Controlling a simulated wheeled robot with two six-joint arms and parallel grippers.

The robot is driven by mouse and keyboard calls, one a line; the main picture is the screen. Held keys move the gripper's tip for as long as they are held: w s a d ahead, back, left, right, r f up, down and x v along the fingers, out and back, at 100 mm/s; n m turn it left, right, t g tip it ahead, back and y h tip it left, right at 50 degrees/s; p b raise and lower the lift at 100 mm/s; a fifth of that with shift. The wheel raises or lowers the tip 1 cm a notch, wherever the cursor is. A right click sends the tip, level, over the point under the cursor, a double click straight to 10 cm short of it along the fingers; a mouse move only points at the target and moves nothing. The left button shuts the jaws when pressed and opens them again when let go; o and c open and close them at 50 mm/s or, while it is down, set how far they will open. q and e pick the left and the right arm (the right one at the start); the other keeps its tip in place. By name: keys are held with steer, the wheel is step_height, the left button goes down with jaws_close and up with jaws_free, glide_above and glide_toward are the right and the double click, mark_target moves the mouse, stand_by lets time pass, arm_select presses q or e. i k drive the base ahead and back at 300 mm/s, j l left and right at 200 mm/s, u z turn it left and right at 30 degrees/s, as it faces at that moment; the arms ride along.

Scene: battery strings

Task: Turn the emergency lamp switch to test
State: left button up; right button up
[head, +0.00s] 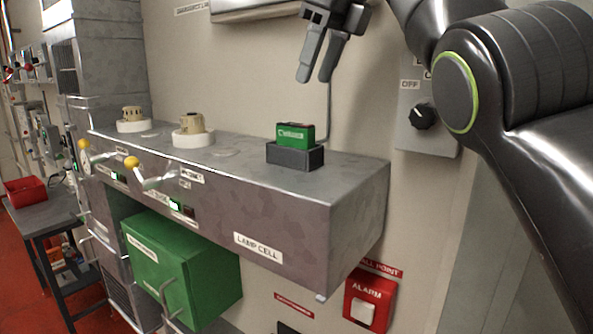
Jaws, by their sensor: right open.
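The lamp switch is a black rotary knob (422,116) on a grey wall plate (412,142) at the right. An "OFF" label is at its upper left; the other label above is mostly hidden by my right arm. The knob's exact setting is hard to tell. My right gripper (318,78) is open and empty, pointing down above the grey bench, to the left of the knob and well apart from it. My left gripper is not in view.
A green block sits in a dark holder (294,155) on the metal bench (345,175) marked "LAMP CELL". A thin conduit rises behind it. Yellow-knobbed levers (132,162) stick out of the bench front. A red alarm box (368,300) is below the switch.

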mark_target(421, 116)
steer(key=k, duration=1.35)
